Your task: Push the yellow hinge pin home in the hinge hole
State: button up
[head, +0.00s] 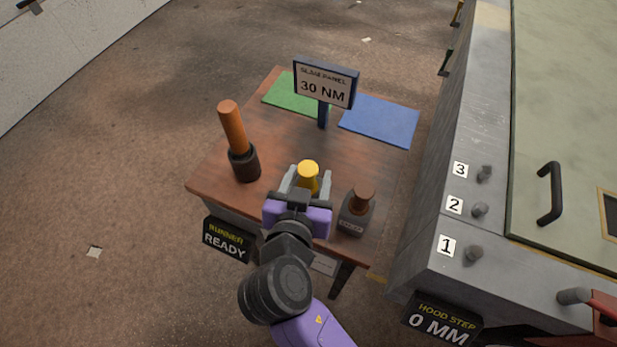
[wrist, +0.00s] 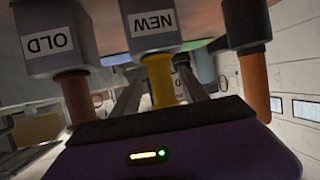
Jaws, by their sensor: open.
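The yellow hinge pin (head: 307,172) stands upright near the middle of the wooden bench. In the wrist view, which looks upside down, the yellow pin (wrist: 158,80) is in a grey block labelled NEW (wrist: 150,28). My gripper (head: 308,184) is open, with one grey finger on each side of the pin. The fingers also show around it in the wrist view (wrist: 158,88). I cannot tell whether either finger touches the pin. The block is hidden behind my gripper in the head view. I cannot make out the hinge hole in either view.
A grey block marked OLD (wrist: 60,42) with a brown pin (head: 363,194) stands close right of my gripper. An orange-handled tool (head: 232,128) stands in a dark holder at left. The grey hood unit (head: 415,255) is at right.

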jog(key=shift+x, duration=1.7)
jog(key=shift+a+f, duration=0.1)
jog(key=shift+a, duration=0.05)
grip_shut()
